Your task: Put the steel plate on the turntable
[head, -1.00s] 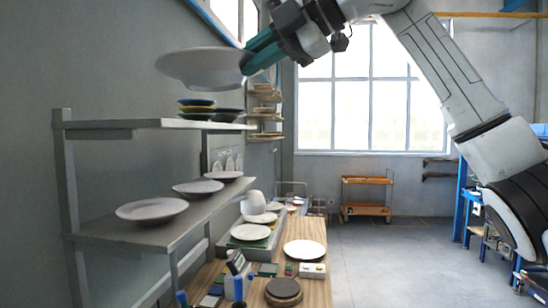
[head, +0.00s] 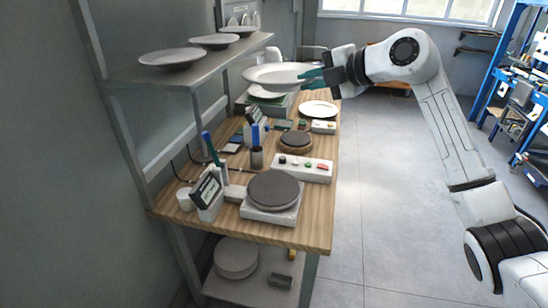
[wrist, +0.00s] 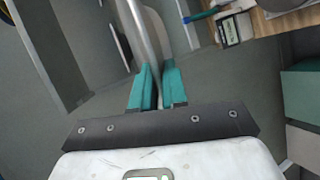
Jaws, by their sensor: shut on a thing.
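My gripper (head: 312,76) is shut on the rim of a pale grey plate (head: 272,74), which I take to be the steel plate. The plate is about level, above the far part of the wooden bench. The wrist view shows the teal fingers of my gripper (wrist: 157,88) closed on the plate's edge (wrist: 144,34). Two round dark-topped things stand on the bench: a small brown round stand (head: 296,141) and a larger disc on a square pale base (head: 272,190). I cannot tell for certain which is the turntable. My gripper is beyond both and higher.
A rack shelf (head: 200,62) with several plates stands at the left. A white plate (head: 318,108) lies on the bench near the right edge. A button box (head: 303,168) lies between the two round things. Pens and small displays crowd the bench's left.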

